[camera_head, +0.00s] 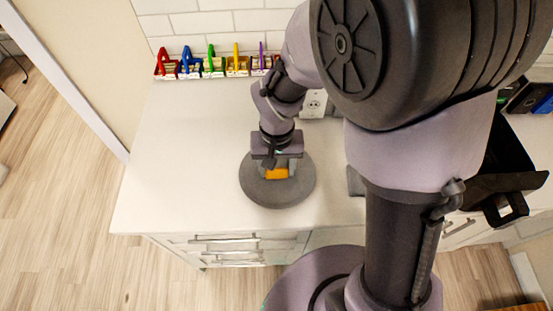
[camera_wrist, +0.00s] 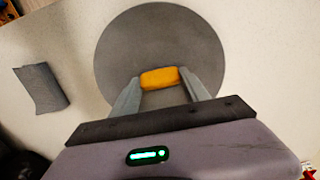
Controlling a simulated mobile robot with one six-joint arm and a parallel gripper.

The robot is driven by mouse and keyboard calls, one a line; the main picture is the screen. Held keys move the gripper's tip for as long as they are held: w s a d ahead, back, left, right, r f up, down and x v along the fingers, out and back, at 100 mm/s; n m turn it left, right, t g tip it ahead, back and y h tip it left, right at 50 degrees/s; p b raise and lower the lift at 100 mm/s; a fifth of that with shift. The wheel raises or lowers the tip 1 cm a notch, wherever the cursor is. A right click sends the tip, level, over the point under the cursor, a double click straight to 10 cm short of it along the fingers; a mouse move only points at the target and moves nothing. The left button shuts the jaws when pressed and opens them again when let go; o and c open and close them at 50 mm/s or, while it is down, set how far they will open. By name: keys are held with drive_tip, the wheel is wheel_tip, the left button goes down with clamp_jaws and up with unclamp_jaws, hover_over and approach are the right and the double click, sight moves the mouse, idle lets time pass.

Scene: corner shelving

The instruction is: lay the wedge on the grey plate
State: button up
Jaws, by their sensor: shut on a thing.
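The wedge (camera_head: 277,173) is an orange block between the fingers of my gripper (camera_head: 276,171). In the wrist view the wedge (camera_wrist: 160,78) sits between the two grey fingertips of my gripper (camera_wrist: 160,86), which is shut on it. The grey plate (camera_head: 260,196) is a round dark disc on the white counter. It also shows in the wrist view (camera_wrist: 160,30), behind the wedge. The wedge appears over the plate, near its middle; I cannot tell whether it touches the plate.
The white counter (camera_head: 180,150) is clear to the left of the plate. Several coloured letter-shaped things stand in small bins (camera_head: 208,66) along the tiled back wall. A grey flat item (camera_wrist: 41,88) lies on the counter beside the plate. A black pan-like object (camera_head: 505,185) is at the right.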

drive_tip(key=shift+f, duration=0.15)
drive_tip(key=shift+f, duration=0.2)
drive_tip(key=o, duration=1.3)
